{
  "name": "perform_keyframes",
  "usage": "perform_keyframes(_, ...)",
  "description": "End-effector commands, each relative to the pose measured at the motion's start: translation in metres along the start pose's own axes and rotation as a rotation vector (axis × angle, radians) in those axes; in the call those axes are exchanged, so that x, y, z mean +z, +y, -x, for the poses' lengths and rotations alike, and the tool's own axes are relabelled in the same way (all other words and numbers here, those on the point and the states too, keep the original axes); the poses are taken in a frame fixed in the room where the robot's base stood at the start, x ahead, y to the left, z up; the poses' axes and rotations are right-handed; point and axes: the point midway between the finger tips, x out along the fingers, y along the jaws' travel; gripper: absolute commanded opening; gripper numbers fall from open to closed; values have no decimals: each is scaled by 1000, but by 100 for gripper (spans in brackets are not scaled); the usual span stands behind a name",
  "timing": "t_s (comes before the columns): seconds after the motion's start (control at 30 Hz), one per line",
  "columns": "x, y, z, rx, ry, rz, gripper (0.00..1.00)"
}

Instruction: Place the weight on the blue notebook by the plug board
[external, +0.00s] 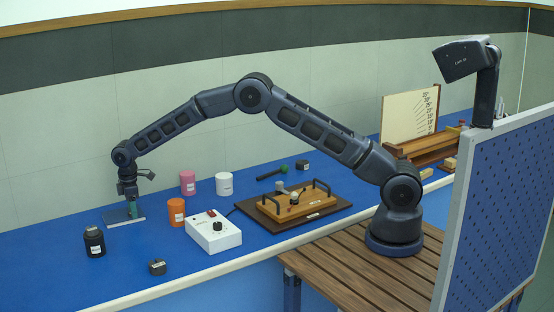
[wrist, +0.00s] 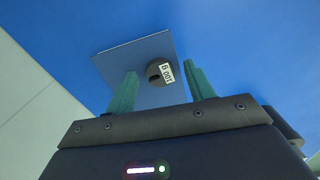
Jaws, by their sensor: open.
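A flat blue-grey notebook (external: 112,216) lies on the blue bench at the left; it also shows in the wrist view (wrist: 118,62). A small dark weight (wrist: 154,74) with a white label, apparently "100 G", shows against the notebook in the wrist view. My gripper (external: 132,212) points down over the notebook. Its green fingers are apart, one on each side of the weight in the wrist view (wrist: 158,78), with visible gaps. I cannot tell whether the weight lies between the fingertips or just beyond them. In the external view my fingers hide it.
A black jar (external: 94,242) stands left of my gripper, with a small dark block (external: 157,267) in front. Orange (external: 177,212), pink (external: 188,183) and white (external: 224,184) jars, a white control box (external: 213,234) and a wooden board with handles (external: 297,205) stand to the right.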

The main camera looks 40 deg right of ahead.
Motion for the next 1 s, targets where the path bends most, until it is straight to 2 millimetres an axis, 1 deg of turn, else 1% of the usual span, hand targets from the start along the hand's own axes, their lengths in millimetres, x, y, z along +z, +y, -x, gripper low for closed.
perform_keyframes(0.17, 0, 0, 18, 1, 1, 0, 54)
perform_keyframes(0.5, -1, 0, 83, 1, 3, 0, 54)
perform_keyframes(0.6, 0, 0, 98, 2, 2, 0, 54)
perform_keyframes(0.7, 0, 0, 110, 1, 1, 0, 54)
perform_keyframes(0.8, 0, 0, 118, 1, 1, 0, 54)
perform_keyframes(1.0, 0, 0, 122, 0, 0, 0, 54)
